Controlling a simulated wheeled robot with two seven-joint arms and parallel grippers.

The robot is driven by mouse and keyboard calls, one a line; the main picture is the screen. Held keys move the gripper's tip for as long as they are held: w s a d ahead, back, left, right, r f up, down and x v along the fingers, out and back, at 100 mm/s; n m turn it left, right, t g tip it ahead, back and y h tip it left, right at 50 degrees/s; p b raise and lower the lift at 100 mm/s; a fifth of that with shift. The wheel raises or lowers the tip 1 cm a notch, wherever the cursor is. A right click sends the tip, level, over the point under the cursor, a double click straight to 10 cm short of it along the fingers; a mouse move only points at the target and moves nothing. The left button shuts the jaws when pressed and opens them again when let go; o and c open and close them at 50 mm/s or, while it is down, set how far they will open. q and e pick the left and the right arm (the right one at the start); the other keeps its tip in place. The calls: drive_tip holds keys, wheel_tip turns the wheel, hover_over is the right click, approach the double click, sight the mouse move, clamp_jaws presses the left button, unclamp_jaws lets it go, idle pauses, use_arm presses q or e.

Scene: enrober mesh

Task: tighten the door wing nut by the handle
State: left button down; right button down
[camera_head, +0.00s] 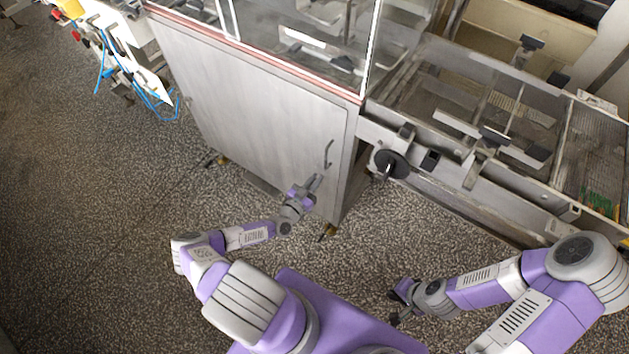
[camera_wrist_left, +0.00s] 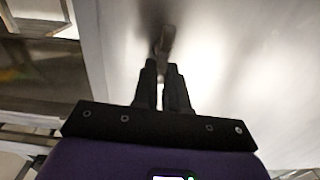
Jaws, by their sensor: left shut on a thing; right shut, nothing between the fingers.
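The grey cabinet door (camera_head: 262,118) is closed, with its upright bar handle (camera_head: 328,154) near the right edge. My left gripper (camera_head: 315,182) is at the door just below and left of the handle. In the left wrist view its two dark fingers (camera_wrist_left: 163,72) are closed on a small greyish metal piece, which I take as the wing nut (camera_wrist_left: 167,40). Its shape is blurred and partly hidden by the fingers. In the head view the gripper hides the nut. My right gripper (camera_head: 396,306) is shut and empty, low over the floor at the right.
A black round knob (camera_head: 391,164) sticks out right of the cabinet. A conveyor frame (camera_head: 480,130) runs along the right. A glazed hood (camera_head: 300,40) stands above the door. Blue hoses (camera_head: 150,100) hang at the upper left. The speckled floor (camera_head: 90,220) at the left is clear.

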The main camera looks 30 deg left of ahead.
use_arm(q)
drive_tip(key=m+p, duration=0.1)
drive_tip(key=m, duration=0.2)
drive_tip(key=m+p, duration=0.1)
drive_tip(key=m, duration=0.2)
drive_tip(key=d+m+p, duration=0.1)
drive_tip(key=m, duration=0.2)
drive_tip(key=shift+d+f, duration=0.1)
drive_tip(key=shift+f, duration=0.15)
drive_tip(key=m, duration=0.2)
drive_tip(key=m+p, duration=0.1)
drive_tip(key=m, duration=0.1)
drive_tip(key=shift+d+f+m, duration=0.2)
drive_tip(key=shift+f+m, duration=0.1)
drive_tip(key=shift+f, duration=0.05)
drive_tip(key=shift+f+m+p, duration=0.2)
drive_tip(key=shift+m+p, duration=0.15)
drive_tip(key=shift+m, duration=0.6)
drive_tip(key=shift+f+m+p, duration=0.15)
drive_tip(key=shift+m+p, duration=0.15)
drive_tip(key=shift+m, duration=0.65)
drive_tip(key=c, duration=1.2)
unclamp_jaws()
drive_tip(key=shift+o, duration=0.2)
